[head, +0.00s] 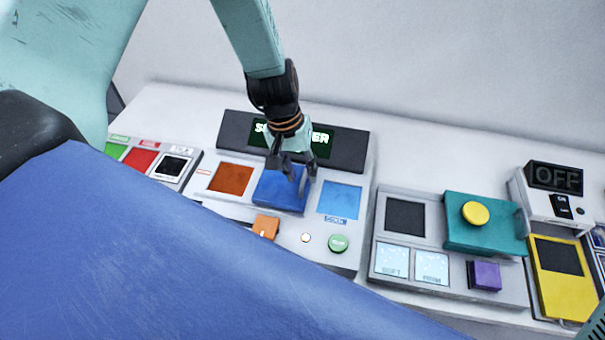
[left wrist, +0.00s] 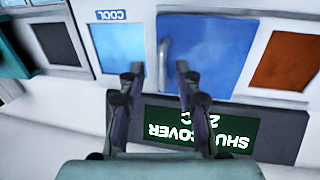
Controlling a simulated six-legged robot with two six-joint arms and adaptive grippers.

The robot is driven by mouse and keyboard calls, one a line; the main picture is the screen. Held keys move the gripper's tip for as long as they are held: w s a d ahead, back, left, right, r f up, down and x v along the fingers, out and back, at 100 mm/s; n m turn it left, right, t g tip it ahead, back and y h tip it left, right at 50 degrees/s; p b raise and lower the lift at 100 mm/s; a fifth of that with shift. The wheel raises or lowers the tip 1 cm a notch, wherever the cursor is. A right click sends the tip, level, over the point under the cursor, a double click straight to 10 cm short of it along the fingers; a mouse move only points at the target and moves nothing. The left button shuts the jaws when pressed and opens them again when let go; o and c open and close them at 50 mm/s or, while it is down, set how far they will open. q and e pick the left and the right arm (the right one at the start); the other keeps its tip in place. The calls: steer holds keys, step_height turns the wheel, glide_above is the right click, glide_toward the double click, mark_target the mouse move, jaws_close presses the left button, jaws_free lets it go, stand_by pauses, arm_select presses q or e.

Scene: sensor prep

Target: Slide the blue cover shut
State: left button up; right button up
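The blue cover (head: 276,196) is a flat square panel on the console, between an orange square and a light blue square marked COOL. My left gripper (head: 299,176) is over that side of the cover, pointing down. In the left wrist view its two fingers (left wrist: 158,78) are apart, one on each side of the handle. I cannot tell whether they touch it.
The orange square (head: 231,179) and light blue square (head: 341,199) flank the cover. An orange knob (head: 265,226) and green button (head: 338,243) are in front. A teal block with a yellow button (head: 475,213) is at right.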

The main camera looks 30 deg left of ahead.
arm_select(q)
steer(key=shift+w+a+f, duration=0.15)
steer(key=shift+a+f, duration=0.05)
steer(key=shift+f, duration=0.6)
steer(key=shift+d+r, duration=0.1)
steer(key=shift+d, duration=0.05)
steer(key=shift+d+r, duration=0.1)
steer(key=shift+d, duration=0.05)
steer(key=c, duration=0.3)
steer(key=shift+a, duration=0.2)
jaws_close()
